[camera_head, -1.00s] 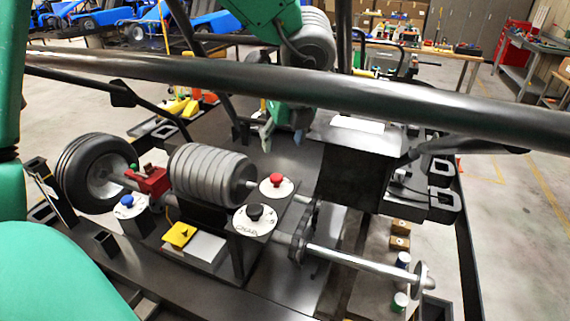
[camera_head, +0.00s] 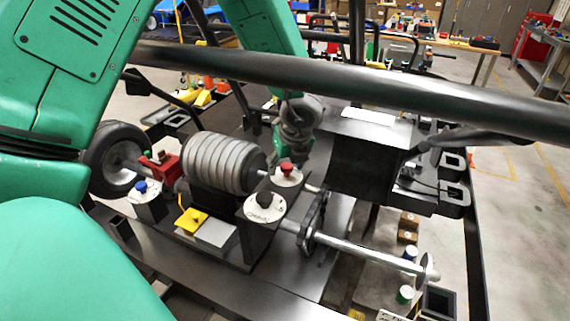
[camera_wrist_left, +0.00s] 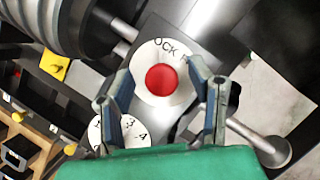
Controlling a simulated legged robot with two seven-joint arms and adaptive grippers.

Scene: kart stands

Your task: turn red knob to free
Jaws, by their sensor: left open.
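The red knob (camera_head: 287,168) sits on a round white label disc (camera_head: 284,180) at the back of the black bracket, right of the ribbed grey cylinder. In the left wrist view the red knob (camera_wrist_left: 160,80) shows from above, with part of a word reading "OCK" on its disc (camera_wrist_left: 148,52). My left gripper (camera_head: 289,157) is just behind and above the knob in the head view. In the wrist view its open fingers (camera_wrist_left: 160,72) stand on either side of the knob, with space between fingers and knob. My right gripper is not in view.
A black knob (camera_head: 264,200) on a white dial is close in front of the red one. A blue knob (camera_head: 141,187) stands to the left. The ribbed cylinder (camera_head: 223,163) is beside the bracket. A thick dark bar (camera_head: 400,88) crosses above, in front of my forearm.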

